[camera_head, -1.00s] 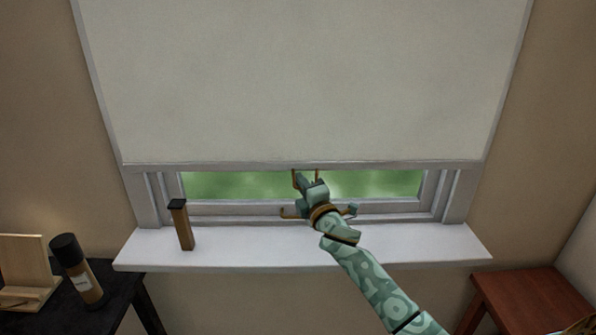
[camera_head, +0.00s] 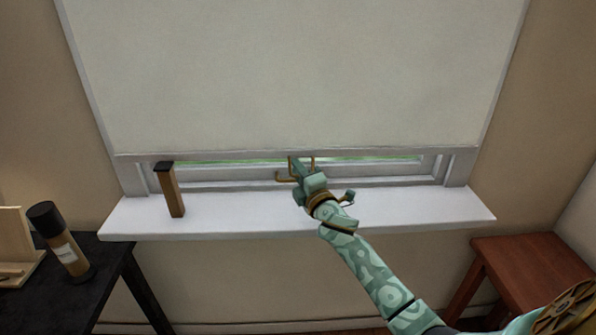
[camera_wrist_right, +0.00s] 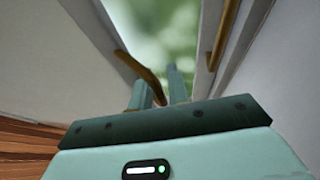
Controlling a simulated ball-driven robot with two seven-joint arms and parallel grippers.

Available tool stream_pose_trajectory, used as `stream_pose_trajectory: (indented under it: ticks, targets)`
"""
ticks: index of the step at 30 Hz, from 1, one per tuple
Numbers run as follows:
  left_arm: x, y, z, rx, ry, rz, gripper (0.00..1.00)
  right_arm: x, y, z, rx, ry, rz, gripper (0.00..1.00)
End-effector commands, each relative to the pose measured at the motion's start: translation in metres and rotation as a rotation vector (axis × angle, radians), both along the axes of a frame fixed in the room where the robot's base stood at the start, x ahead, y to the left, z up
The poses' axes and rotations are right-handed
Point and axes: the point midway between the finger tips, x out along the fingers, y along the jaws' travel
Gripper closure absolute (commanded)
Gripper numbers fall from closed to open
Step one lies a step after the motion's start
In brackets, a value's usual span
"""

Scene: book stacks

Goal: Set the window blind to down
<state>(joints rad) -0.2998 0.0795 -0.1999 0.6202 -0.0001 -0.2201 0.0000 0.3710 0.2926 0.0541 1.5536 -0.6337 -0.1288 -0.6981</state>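The pale window blind (camera_head: 290,75) hangs most of the way down the window. Only a thin strip of green glass (camera_head: 370,159) shows under its bottom rail (camera_head: 400,151). A brass pull handle (camera_head: 291,166) hangs from the middle of this rail. My right gripper (camera_head: 299,170) is at the handle and looks shut on it. In the right wrist view, the two fingers (camera_wrist_right: 159,92) are close together, with a brass bar (camera_wrist_right: 142,72) running down between them. The exact contact is partly hidden. My left gripper is not in view.
A white sill (camera_head: 300,213) lies below the window. A brown block with a dark top (camera_head: 174,194) stands on its left part. A dark table (camera_head: 98,275) with a bottle (camera_head: 62,243) is at left; a reddish wooden table (camera_head: 530,268) is at right.

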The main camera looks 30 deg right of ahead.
Motion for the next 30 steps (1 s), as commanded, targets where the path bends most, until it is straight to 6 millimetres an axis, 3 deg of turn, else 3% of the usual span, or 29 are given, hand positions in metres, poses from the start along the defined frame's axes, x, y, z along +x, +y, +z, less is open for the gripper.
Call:
stream_pose_trajectory:
  ticks: [11,14,24,30]
  targets:
    - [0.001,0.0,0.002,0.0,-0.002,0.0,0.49,-0.009,0.002,-0.001,0.001,0.001,0.001,0.83]
    - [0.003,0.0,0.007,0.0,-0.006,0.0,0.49,-0.026,0.005,-0.003,0.002,0.001,0.002,0.83]
    - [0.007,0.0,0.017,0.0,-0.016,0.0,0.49,-0.115,0.018,-0.019,0.003,0.002,0.0,0.83]
    - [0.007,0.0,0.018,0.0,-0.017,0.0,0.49,-0.149,0.022,-0.025,0.002,0.002,0.0,0.83]
